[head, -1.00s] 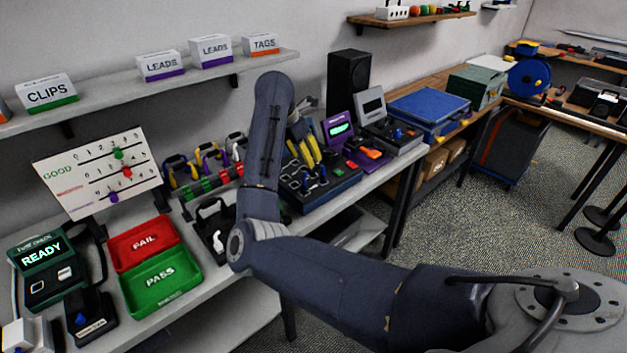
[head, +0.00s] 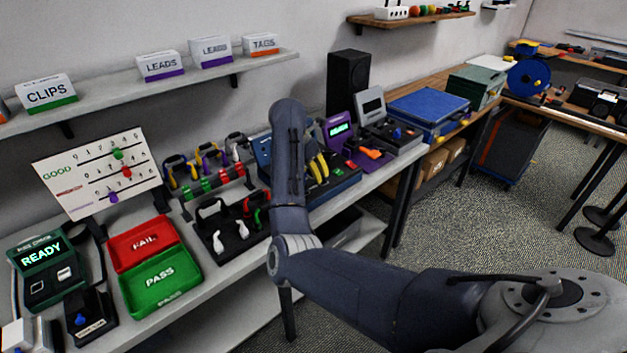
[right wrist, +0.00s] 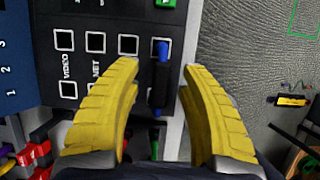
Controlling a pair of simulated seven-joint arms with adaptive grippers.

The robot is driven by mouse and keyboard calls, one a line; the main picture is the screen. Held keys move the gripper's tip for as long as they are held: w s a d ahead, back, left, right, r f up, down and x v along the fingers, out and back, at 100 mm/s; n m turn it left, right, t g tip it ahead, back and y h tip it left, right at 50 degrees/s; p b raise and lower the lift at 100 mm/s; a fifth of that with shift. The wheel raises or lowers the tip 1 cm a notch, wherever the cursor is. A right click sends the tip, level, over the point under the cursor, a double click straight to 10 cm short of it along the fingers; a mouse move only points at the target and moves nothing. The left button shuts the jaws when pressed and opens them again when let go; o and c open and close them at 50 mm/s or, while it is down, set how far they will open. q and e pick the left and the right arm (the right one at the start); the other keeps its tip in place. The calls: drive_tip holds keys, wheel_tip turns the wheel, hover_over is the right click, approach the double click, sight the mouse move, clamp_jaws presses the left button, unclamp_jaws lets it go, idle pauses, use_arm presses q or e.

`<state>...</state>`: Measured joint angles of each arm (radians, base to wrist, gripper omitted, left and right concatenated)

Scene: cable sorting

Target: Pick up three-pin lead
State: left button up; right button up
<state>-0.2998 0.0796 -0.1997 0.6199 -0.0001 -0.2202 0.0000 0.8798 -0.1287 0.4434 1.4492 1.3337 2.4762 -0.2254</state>
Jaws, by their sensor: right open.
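My right gripper (head: 318,167) is open over the dark socket panel (head: 345,183), partly behind my own arm in the head view. In the right wrist view its two yellow fingers (right wrist: 163,70) stand either side of a black connector body (right wrist: 160,92) with a blue end (right wrist: 162,50), with gaps on both sides. The connector lies at the edge of the socket panel (right wrist: 105,20), which has a row of square sockets. I cannot tell whether this is the three-pin lead, as no pins show. My left gripper is not in view.
A black holder (head: 225,232) with white plugs stands left of my arm. Coloured leads hang on a rack (head: 205,185) behind it. Red FAIL (head: 140,243) and green PASS (head: 160,283) trays lie farther left. A purple device (head: 338,130) stands right of my arm.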

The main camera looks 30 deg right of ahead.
drive_tip(key=shift+c, duration=0.2)
clamp_jaws()
idle(0.4)
drive_tip(key=shift+r, duration=0.15)
wheel_tip(320, 180, up, 23)
idle(1.1)
